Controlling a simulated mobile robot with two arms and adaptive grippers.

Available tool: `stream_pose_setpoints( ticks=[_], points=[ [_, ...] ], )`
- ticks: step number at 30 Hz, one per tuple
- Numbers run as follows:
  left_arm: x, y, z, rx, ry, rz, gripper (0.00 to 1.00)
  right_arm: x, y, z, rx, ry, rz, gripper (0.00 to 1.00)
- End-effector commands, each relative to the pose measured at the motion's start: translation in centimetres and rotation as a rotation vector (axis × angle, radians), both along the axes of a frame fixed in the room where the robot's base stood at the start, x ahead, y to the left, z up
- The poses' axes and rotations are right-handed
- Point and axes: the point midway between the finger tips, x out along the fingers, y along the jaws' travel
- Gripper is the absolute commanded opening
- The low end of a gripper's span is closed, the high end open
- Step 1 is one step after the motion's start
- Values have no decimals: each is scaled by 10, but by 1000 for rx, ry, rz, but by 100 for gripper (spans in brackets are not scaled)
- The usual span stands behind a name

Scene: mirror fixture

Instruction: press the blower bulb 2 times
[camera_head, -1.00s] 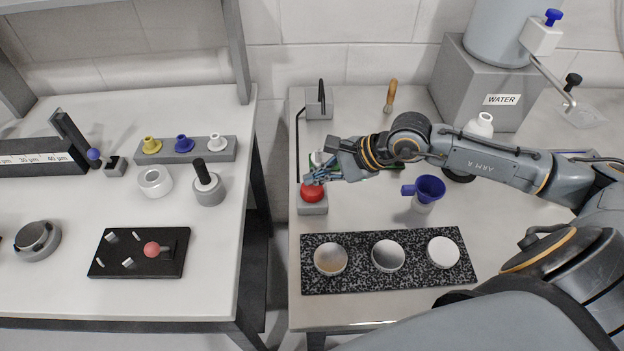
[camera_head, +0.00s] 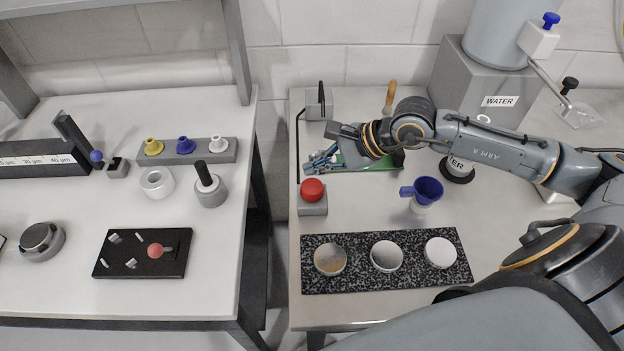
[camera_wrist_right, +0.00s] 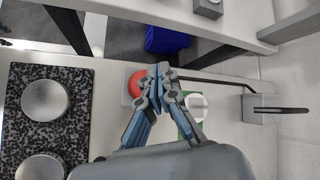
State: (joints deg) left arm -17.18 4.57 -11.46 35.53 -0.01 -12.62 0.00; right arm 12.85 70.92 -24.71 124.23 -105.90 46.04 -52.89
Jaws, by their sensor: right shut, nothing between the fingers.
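The blower bulb appears to be the red dome (camera_head: 312,189) on a small grey block (camera_head: 313,208) near the left edge of the right table. It also shows in the wrist view as a red dome (camera_wrist_right: 138,84), partly covered by the fingers. My right gripper (camera_head: 312,167) is shut and empty. In the head view its fingertips are just behind the bulb, with a small gap between them in the picture. In the wrist view the fingertips (camera_wrist_right: 161,70) lie beside the bulb; their height above the table is hard to tell. My left gripper is not in view.
A green item (camera_head: 380,162) lies under my right wrist. A blue funnel (camera_head: 428,189) stands to the right of the bulb. A speckled tray (camera_head: 310,266) with three round dishes lies in front. A grey block with a black handle (camera_head: 318,104) stands behind. A gap separates the two tables.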

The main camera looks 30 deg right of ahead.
Motion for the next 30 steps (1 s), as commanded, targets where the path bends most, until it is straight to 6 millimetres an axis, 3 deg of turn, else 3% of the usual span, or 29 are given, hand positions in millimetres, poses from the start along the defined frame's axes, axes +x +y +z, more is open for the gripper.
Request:
stream_pose_setpoints(
  ticks=[9, 30],
  points=[
    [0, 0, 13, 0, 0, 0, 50, 0, 0, 32, 0, -1, 0, 0],
    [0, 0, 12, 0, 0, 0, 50, 0, 0, 33, 1, 1, -1, 0]
  ],
)
